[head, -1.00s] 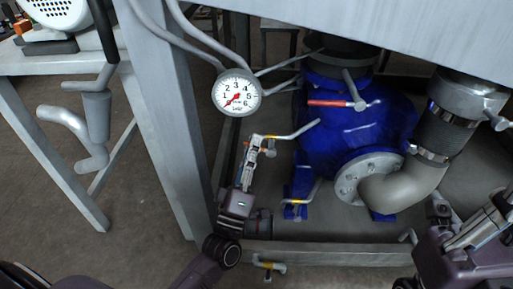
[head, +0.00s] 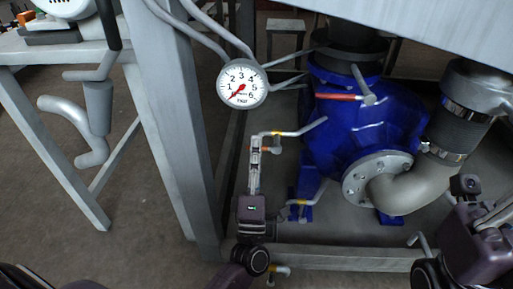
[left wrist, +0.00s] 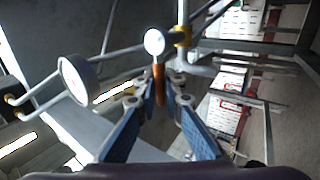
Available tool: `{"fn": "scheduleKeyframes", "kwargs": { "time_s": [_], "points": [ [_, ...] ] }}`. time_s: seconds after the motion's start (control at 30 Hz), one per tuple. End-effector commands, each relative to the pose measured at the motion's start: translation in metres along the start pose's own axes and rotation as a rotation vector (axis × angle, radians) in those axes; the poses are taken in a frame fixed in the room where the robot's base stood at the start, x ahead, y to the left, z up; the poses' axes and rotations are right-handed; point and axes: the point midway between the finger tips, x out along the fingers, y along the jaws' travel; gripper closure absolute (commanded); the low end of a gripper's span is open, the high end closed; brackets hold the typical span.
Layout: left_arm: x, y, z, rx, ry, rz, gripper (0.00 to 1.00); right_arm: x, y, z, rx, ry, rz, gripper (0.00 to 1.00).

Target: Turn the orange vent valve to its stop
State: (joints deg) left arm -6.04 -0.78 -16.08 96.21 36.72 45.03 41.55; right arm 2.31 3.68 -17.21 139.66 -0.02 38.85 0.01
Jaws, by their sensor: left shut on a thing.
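The orange vent valve's handle (left wrist: 158,84) stands between the two blue-padded fingers of my left gripper (left wrist: 158,98) in the left wrist view. The fingers are closed on it. In the head view my left gripper (head: 255,148) reaches up to a thin bent pipe left of the blue pump, and a small orange part (head: 270,150) shows beside the fingertips. Most of the valve is hidden behind the fingers there. My right arm is at the lower right of the head view; its fingertips cannot be made out clearly.
A round pressure gauge (head: 242,83) hangs above my left gripper. The blue pump (head: 355,130) with a red lever (head: 335,97) stands to the right. A yellow-banded lever (head: 303,201) is close right of my left wrist. A grey frame post (head: 180,130) stands left.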

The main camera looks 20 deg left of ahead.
Motion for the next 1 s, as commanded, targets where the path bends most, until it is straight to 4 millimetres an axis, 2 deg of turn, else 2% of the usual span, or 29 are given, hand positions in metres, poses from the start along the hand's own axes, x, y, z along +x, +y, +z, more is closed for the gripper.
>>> {"fn": "scheduleKeyframes", "kwargs": {
  "time_s": [0.23, 0.27, 0.43, 0.77, 0.87, 1.0],
  "points": [
    [-0.001, -0.001, -0.001, -0.005, 0.003, -0.004, 1.00, 0.000, 0.000, 0.000, 0.000, 0.000, 0.000, 1.00],
    [-0.001, -0.001, -0.001, -0.005, 0.003, -0.004, 0.90, 0.000, 0.000, 0.000, 0.000, 0.000, 0.000, 1.00],
    [-0.001, -0.001, -0.001, -0.003, 0.002, -0.003, 0.73, 0.000, 0.000, 0.000, 0.000, 0.000, 0.000, 1.00],
    [-0.004, -0.001, 0.000, -0.001, 0.000, -0.002, 0.73, -0.001, 0.001, 0.001, -0.001, -0.004, 0.006, 1.00],
    [-0.015, -0.002, 0.000, -0.001, -0.001, -0.004, 0.73, -0.001, 0.001, 0.001, -0.001, -0.003, 0.004, 1.00],
    [-0.043, -0.002, 0.000, 0.000, -0.001, -0.006, 0.73, -0.001, 0.001, 0.001, 0.000, -0.003, 0.003, 1.00]
  ]
}}
